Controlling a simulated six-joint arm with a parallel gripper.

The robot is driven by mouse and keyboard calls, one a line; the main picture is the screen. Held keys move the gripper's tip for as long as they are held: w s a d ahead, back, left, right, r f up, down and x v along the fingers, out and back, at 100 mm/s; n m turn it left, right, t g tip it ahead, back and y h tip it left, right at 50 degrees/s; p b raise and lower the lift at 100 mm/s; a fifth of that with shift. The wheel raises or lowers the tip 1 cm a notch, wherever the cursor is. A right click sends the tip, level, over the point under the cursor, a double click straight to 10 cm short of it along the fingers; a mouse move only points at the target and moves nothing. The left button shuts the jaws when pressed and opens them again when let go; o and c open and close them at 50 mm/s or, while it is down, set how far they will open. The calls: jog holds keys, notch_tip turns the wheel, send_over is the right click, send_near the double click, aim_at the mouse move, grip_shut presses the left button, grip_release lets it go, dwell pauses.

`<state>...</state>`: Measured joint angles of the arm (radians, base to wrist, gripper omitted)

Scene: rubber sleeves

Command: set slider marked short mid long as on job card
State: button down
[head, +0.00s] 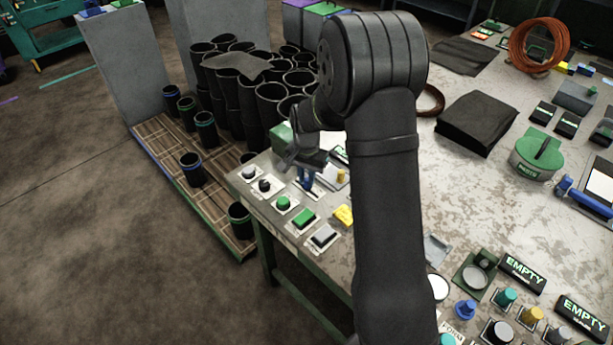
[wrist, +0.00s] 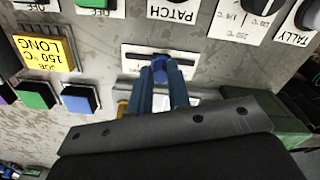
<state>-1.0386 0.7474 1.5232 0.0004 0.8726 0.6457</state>
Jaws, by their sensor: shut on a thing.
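My gripper (wrist: 161,88) reaches down to the slider in the wrist view, its two blue fingers shut on the blue slider knob (wrist: 159,66). The knob sits near the middle of a dark slot on the white slider plate (wrist: 190,57). The slider's short, mid and long marks cannot be read. The yellow job card (wrist: 46,50) reads upside down "JOB 150 °C LONG"; it also shows in the head view (head: 343,215). In the head view my gripper (head: 305,182) is over the panel at the table's corner, and the knob is hard to make out.
Near the slider are a green round button (head: 283,203), a green square button (head: 303,216), a grey square button (head: 323,235) and a dial with temperature marks (wrist: 240,15). Blue (wrist: 79,99) and green (wrist: 35,95) blocks stand near the job card. Black sleeves (head: 225,85) stand beyond the table.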

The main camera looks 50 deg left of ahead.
jog(key=shift+d, duration=1.75)
jog(key=c, duration=1.3)
grip_release()
jog(key=shift+d, duration=0.1)
jog(key=shift+c, duration=0.2)
jog(key=shift+r, duration=0.55)
notch_tip(320, 180, up, 16)
jog(key=shift+r, duration=0.15)
